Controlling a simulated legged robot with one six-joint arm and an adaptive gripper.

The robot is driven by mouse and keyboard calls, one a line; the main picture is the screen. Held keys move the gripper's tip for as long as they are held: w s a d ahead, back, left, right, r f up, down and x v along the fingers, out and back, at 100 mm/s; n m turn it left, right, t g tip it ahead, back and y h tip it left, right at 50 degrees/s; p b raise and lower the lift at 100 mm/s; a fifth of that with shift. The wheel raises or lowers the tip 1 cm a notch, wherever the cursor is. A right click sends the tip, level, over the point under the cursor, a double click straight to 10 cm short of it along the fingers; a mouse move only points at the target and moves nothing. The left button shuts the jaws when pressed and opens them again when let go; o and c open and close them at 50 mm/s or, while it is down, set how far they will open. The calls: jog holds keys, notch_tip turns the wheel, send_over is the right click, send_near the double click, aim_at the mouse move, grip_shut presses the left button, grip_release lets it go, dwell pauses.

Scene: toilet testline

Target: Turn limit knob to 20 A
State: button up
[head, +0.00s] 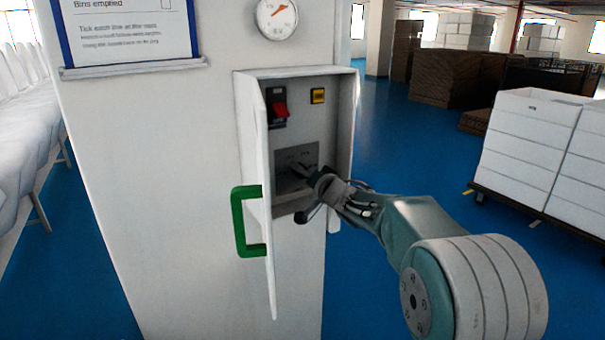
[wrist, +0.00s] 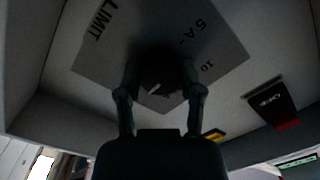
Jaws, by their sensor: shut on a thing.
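The limit knob (wrist: 160,68) is a dark round knob with a white mark, on a grey plate (wrist: 105,62) lettered LIMIT, 5 A and 10. A 20 mark is not readable. My gripper (wrist: 160,82) has a finger on each side of the knob and is shut on it. In the head view, my gripper (head: 302,172) reaches into the open wall cabinet (head: 340,130) from the right and touches the plate area (head: 288,158). The knob is mostly hidden there by my fingers.
Inside the cabinet above the plate are a red switch (head: 279,108) and a yellow piece (head: 318,96). The cabinet door (head: 262,180) with its green handle (head: 238,225) stands open at the left. A gauge (head: 277,18) is above. White stacked boxes (head: 530,145) stand at right.

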jog(key=shift+f, duration=0.45)
jog(key=o, duration=1.1)
jog(key=shift+r, duration=0.1)
jog(key=shift+o, duration=0.2)
jog(key=shift+r, duration=0.2)
jog(key=shift+s+d, duration=0.15)
jog(key=v, duration=1.1)
jog(key=shift+s+d, duration=0.15)
